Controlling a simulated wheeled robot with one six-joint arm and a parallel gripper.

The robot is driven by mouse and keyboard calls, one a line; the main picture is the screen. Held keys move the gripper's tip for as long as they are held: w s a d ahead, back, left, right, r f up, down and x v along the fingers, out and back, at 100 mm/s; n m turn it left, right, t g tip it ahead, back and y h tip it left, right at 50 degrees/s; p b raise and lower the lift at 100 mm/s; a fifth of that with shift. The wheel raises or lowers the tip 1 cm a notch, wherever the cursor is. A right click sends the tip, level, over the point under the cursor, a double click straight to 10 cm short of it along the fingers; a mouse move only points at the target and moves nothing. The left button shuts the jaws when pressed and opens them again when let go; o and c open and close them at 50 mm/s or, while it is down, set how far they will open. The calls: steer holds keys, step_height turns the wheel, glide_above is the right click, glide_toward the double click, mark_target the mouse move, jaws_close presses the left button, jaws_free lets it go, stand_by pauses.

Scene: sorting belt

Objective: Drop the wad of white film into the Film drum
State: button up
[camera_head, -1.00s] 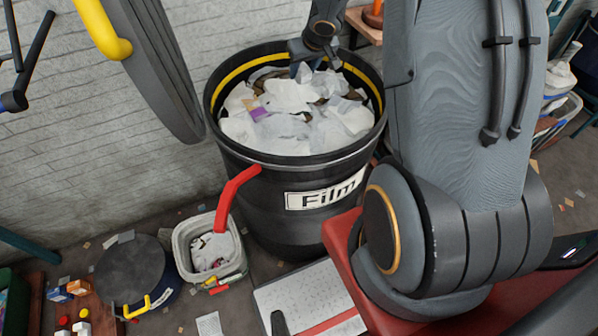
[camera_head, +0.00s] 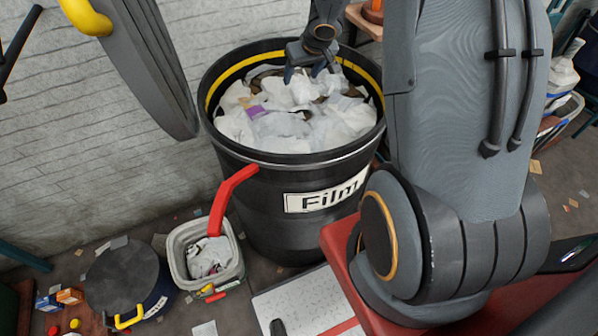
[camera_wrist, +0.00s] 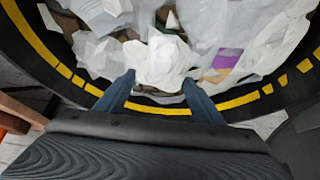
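The Film drum (camera_head: 300,165) is a large black bin with a yellow band inside its rim and a "Film" label. It is filled with white and translucent film. A bright white crumpled wad (camera_wrist: 162,62) lies on the heap just beyond my fingertips in the wrist view; in the head view it blends with the other film. My gripper (camera_head: 303,72) is over the drum's opening, near its far side. In the wrist view its two fingers (camera_wrist: 158,82) stand apart, with no film clearly clamped between them.
A small grey bin (camera_head: 180,245) with crumpled white scraps stands left of the drum. A dark round container (camera_head: 125,275) with a yellow handle is farther left. A red handle (camera_head: 230,195) juts from the drum's side. Scraps litter the floor.

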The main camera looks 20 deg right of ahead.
steer(key=shift+r, duration=0.1)
steer(key=p+v, duration=0.4)
steer(key=v, duration=0.3)
steer(key=shift+s+r+p, duration=0.2)
steer(key=shift+r+p, duration=0.05)
steer(key=shift+p, duration=0.05)
stand_by(0.3)
